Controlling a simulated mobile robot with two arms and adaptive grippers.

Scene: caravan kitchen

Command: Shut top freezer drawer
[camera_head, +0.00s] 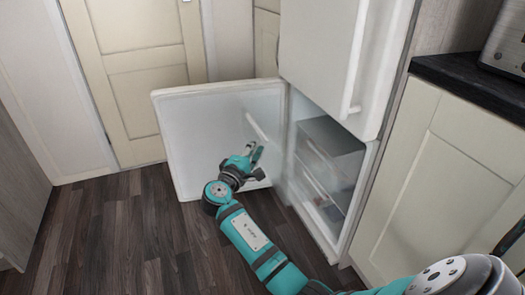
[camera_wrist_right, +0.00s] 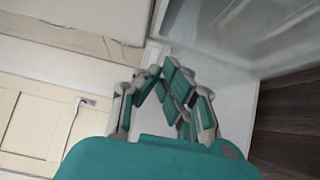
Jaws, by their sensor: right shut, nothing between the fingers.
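The freezer compartment stands open below the fridge, with its white door (camera_head: 200,125) swung out to the left. Inside it is the top freezer drawer (camera_head: 318,155), with a pale translucent front. I cannot tell exactly how far it sticks out. Another drawer (camera_head: 312,188) sits below it. My right gripper (camera_head: 257,158) is shut and empty, in front of the inner face of the open door, left of the drawers and apart from them. In the right wrist view its fingers (camera_wrist_right: 158,72) come together with nothing between them. My left gripper is not in view.
The closed upper fridge door (camera_head: 330,50) with a long white handle (camera_head: 354,60) is above the compartment. A cream cabinet (camera_head: 450,170) with a dark countertop (camera_head: 470,85) stands right. A cream room door (camera_head: 140,75) is behind. Dark wood floor (camera_head: 110,235) is free at left.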

